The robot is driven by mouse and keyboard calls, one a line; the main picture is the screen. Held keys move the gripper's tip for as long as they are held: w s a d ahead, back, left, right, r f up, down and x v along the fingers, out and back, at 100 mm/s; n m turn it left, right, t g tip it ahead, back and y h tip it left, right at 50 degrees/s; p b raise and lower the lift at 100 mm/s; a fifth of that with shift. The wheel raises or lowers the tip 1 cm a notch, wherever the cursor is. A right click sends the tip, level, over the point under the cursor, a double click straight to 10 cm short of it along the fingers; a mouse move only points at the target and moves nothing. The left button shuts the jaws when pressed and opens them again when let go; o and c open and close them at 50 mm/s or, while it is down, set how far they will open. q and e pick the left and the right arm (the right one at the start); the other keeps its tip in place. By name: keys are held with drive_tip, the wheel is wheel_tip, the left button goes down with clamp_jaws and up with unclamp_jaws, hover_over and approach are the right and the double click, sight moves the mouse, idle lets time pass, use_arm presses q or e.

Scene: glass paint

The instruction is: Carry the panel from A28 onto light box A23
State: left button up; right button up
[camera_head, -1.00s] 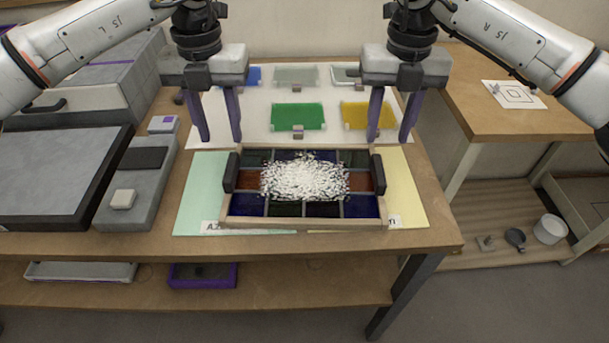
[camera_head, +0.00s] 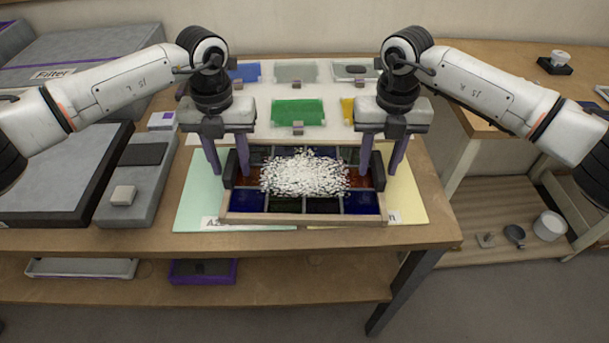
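The panel (camera_head: 304,205) is a wood-framed grid of blue, dark green and brown glass with a heap of white granules (camera_head: 304,174) over its middle. It lies flat on the table with a black handle at each side. My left gripper (camera_head: 229,172) is open, its purple fingers either side of the left handle (camera_head: 230,168). My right gripper (camera_head: 381,173) is open, its fingers either side of the right handle (camera_head: 379,172). I cannot tell if the fingers touch the handles. A large grey flat-topped box (camera_head: 50,175) at the left may be the light box; no A23 label is readable.
A mint sheet (camera_head: 197,205) and a yellow sheet (camera_head: 408,200) lie under the panel's sides. Coloured glass sheets, including a green one (camera_head: 298,112), lie behind. A grey unit (camera_head: 120,205) with a small block stands between the panel and the large box.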

use_arm(q)
drive_tip(key=shift+f, duration=0.15)
use_arm(e)
drive_tip(key=shift+f, duration=0.15)
use_arm(q)
clamp_jaws()
use_arm(e)
clamp_jaws()
use_arm(q)
drive_tip(key=shift+w, duration=0.1)
use_arm(e)
drive_tip(key=shift+w, duration=0.1)
idle(0.9)
